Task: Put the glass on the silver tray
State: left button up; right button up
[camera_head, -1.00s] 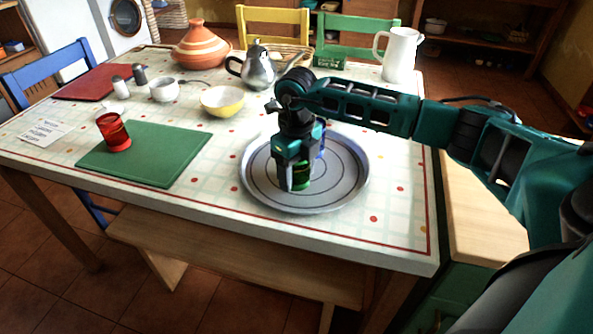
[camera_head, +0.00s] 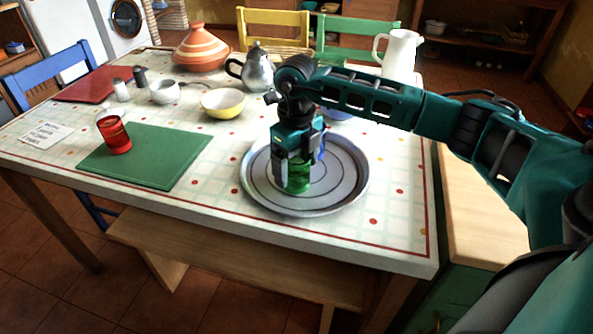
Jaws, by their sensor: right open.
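A green glass (camera_head: 298,180) stands upright on the silver tray (camera_head: 345,195), near the tray's middle. My right gripper (camera_head: 296,160) is above the tray, with its open fingers around the upper part of the glass. The fingers hide the top of the glass. A red glass (camera_head: 115,134) stands on the green mat (camera_head: 165,160) at the left, away from my gripper. My left gripper is not in view.
A yellow bowl (camera_head: 222,102), a teapot (camera_head: 258,68) and a tagine (camera_head: 200,50) stand behind, with a white jug (camera_head: 397,54) at the back right. Chairs line the far side. The table right of the tray is clear.

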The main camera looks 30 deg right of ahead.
notch_tip(320, 180, up, 9)
jog(key=p, duration=0.1)
jog(key=shift+r, duration=0.2)
dwell(0.5)
